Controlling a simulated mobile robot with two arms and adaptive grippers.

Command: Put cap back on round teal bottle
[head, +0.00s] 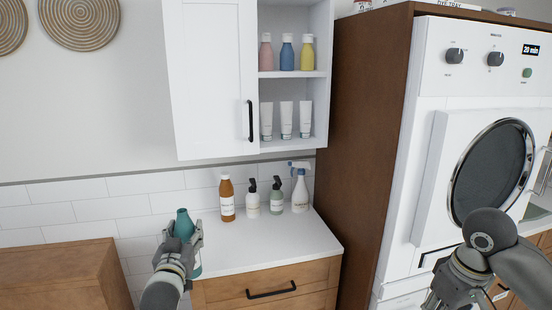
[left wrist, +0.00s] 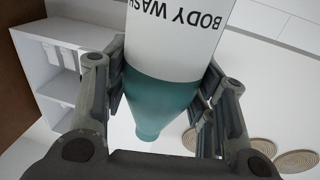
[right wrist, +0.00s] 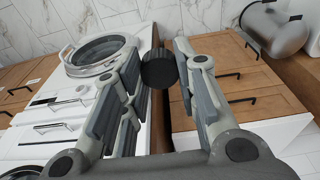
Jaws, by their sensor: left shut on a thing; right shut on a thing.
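The round teal bottle (head: 184,223) is held by my left gripper (head: 182,241) at the front left of the white counter. Its narrow top points up and shows no cap. In the left wrist view the teal bottle (left wrist: 160,98) is between both fingers, with a white label reading "BODY WASH". My right gripper (head: 436,300) is low at the right in front of the white machine, well apart from the bottle. In the right wrist view a dark round cap (right wrist: 158,69) sits between the fingertips of my right gripper (right wrist: 160,72).
An amber bottle (head: 227,199), a white pump bottle (head: 253,202), a green pump bottle (head: 276,200) and a spray bottle (head: 300,195) stand at the back of the counter (head: 265,240). The counter front is clear. A cabinet (head: 214,80) hangs above; a tall brown panel (head: 362,130) stands right.

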